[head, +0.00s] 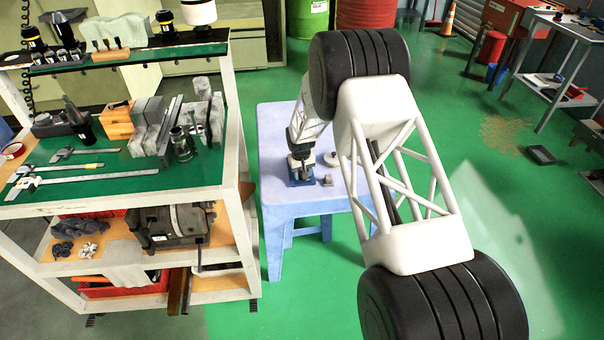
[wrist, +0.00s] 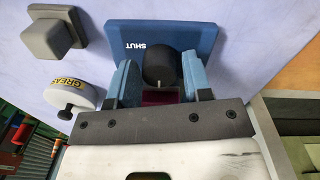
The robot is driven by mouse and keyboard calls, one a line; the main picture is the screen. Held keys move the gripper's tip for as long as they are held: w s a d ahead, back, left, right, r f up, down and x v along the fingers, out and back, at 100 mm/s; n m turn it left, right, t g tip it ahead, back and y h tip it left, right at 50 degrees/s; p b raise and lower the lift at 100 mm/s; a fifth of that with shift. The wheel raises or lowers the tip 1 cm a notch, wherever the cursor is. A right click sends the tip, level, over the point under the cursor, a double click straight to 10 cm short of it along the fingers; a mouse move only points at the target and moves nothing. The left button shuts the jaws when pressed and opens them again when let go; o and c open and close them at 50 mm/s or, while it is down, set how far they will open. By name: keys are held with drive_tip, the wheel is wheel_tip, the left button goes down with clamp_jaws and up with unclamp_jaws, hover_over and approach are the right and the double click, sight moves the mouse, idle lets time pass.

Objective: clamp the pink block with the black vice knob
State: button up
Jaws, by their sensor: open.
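The vice (head: 300,176) is a small blue fixture on the lilac table; its blue plate, marked SHUT, shows in the wrist view (wrist: 200,38). The black knob (wrist: 160,69) stands near the middle of the plate. A strip of the dark pink block (wrist: 161,97) shows just below the knob in the wrist view; most of it is hidden. My gripper (wrist: 159,72) is open, with one blue finger on either side of the knob; I cannot tell whether they touch it. In the head view my gripper (head: 300,150) is low over the vice, partly hidden by my arm.
A white grease tin (wrist: 70,88) and a grey square-topped piece (wrist: 55,38) lie on the table (head: 280,118) close to the vice. The tool cart (head: 228,150) stands left of the table. Green floor (head: 500,190) is open to the right.

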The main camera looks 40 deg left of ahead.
drive_tip(key=shift+f, duration=0.1)
drive_tip(key=shift+c, duration=0.3)
drive_tip(key=c, duration=0.6)
drive_tip(key=shift+m, duration=2.3)
drive_tip(key=o, duration=0.7)
drive_tip(key=shift+c, duration=0.2)
drive_tip(key=shift+a+r, duration=0.1)
drive_tip(key=shift+r, duration=3.8)
